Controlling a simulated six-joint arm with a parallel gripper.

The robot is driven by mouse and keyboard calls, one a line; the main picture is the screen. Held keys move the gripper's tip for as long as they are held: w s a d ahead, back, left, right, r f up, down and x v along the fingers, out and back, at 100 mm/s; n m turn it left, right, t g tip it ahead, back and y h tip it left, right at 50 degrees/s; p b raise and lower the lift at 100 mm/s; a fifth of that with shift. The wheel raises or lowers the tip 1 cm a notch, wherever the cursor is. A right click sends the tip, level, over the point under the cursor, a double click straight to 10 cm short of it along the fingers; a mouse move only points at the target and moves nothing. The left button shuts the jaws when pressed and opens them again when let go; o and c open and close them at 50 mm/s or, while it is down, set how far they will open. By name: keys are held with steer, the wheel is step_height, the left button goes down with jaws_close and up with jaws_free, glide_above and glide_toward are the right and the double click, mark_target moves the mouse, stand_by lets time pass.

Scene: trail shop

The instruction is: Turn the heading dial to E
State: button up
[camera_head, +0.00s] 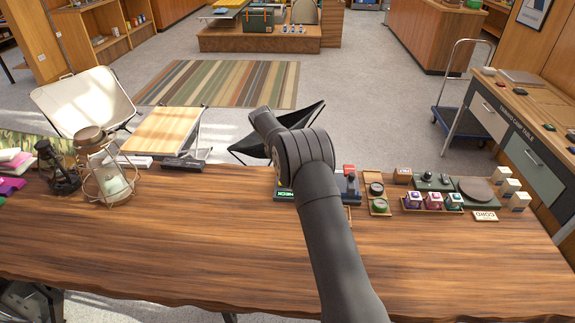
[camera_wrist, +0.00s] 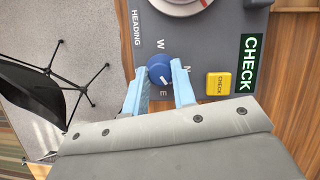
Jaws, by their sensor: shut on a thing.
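The heading dial (camera_wrist: 161,68) is a round blue knob on a grey panel (camera_wrist: 205,45) in the wrist view. The letters W, N and E show around it, beside the word HEADING. A short white mark on the knob points to its lower right, toward the side between N and E; its exact aim is hard to tell. My gripper (camera_wrist: 160,74) is shut on the dial, with one light-blue finger on each side. The left finger covers the place opposite N. In the head view my arm hides the dial and most of the panel (camera_head: 352,187).
A yellow CHECK button (camera_wrist: 218,84) and a green CHECK label (camera_wrist: 248,63) sit right of the dial. In the head view, small trays and colored cubes (camera_head: 433,201) stand right of the panel and a lantern (camera_head: 107,175) far left. The near wooden counter (camera_head: 170,245) is clear.

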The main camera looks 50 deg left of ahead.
steer(key=m+g, duration=0.1)
steer(key=m, duration=0.2)
steer(key=m+g+h, duration=0.1)
steer(key=m, duration=0.2)
steer(key=shift+w+a, duration=0.1)
steer(key=shift+h, duration=0.3)
stand_by(0.3)
steer(key=o, duration=1)
steer(key=shift+m, duration=0.3)
steer(key=shift+r, duration=0.5)
step_height(320, 180, up, 3)
steer(key=shift+r, duration=0.1)
steer(key=w+d+r, duration=0.5)
steer(key=d+r, duration=0.1)
steer(key=d, duration=0.4)
steer(key=shift+w+d+r, duration=0.2)
steer(key=shift+w+r, duration=0.05)
steer(key=shift+r, duration=0.15)
